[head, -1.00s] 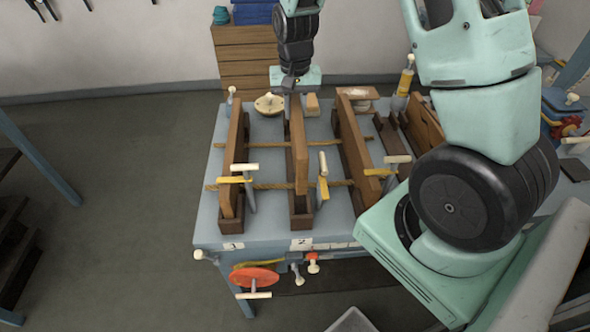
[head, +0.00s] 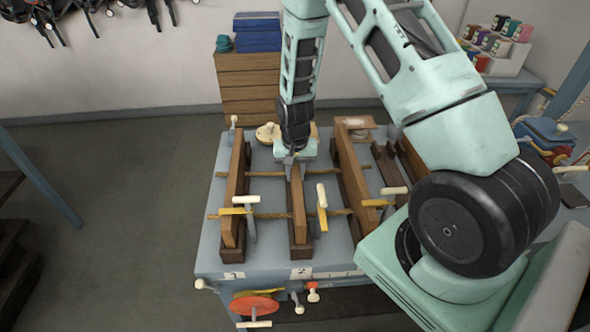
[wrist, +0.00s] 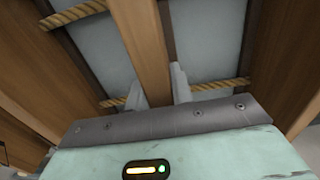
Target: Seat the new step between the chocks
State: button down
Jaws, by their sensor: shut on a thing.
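The new step is a brown wooden plank (head: 298,212), on edge in the middle row of the bench, in line with the label 2. It lies low, with its near end down at the dark near chock (head: 301,251); whether it bears fully on the chock I cannot tell. The far chock is hidden behind my gripper. My gripper (head: 295,170) points down and is shut on the plank toward its far end. In the wrist view the plank (wrist: 142,45) runs between the two pale fingers (wrist: 158,92).
Similar planks stand on the left (head: 234,195) and right (head: 355,190). Two ropes (head: 268,215) cross the rows. A round wooden piece (head: 268,133) lies at the back. A red handwheel (head: 255,305) is on the bench front.

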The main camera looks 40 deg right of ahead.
jog(key=shift+f, duration=0.15)
jog(key=c, duration=1.2)
grip_release()
jog(key=shift+c, duration=0.2)
